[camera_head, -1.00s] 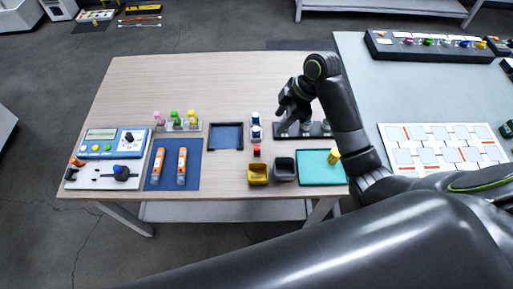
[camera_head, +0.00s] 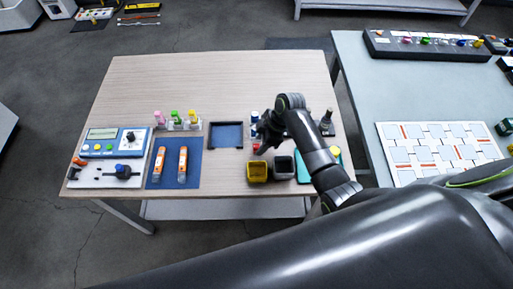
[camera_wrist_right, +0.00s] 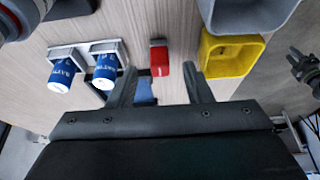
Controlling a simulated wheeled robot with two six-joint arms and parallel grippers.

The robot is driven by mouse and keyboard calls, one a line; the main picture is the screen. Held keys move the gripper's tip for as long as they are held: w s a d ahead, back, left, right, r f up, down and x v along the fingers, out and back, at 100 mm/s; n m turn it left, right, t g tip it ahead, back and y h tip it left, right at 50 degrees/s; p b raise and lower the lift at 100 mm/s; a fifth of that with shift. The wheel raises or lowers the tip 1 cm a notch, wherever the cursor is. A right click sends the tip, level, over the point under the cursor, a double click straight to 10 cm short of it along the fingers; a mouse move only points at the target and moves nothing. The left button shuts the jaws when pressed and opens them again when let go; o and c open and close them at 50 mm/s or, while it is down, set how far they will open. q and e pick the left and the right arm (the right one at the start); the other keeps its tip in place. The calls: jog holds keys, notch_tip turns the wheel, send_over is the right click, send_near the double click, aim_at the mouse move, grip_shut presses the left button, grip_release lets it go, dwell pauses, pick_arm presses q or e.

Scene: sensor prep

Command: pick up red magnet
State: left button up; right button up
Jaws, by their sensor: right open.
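The red magnet (camera_wrist_right: 160,59) is a small red block on the wooden table. In the right wrist view it sits just ahead of and between my fingertips, apart from both. My right gripper (camera_wrist_right: 160,78) is open and empty. In the head view my right gripper (camera_head: 264,145) is over the magnet's place and hides most of it; only a little red (camera_head: 256,147) shows.
A yellow bin (camera_head: 258,172) and a grey bin (camera_head: 284,168) stand close in front of the magnet. Two blue-labelled bottles (camera_wrist_right: 61,75) stand on the magnet's other side. A blue-floored frame (camera_head: 227,136) lies to the left. The table's back is clear.

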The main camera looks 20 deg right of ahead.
aim_at(257, 146)
jog(key=shift+x, duration=1.8)
grip_shut()
notch_tip(257, 146, up, 10)
jog(key=shift+r, duration=0.1)
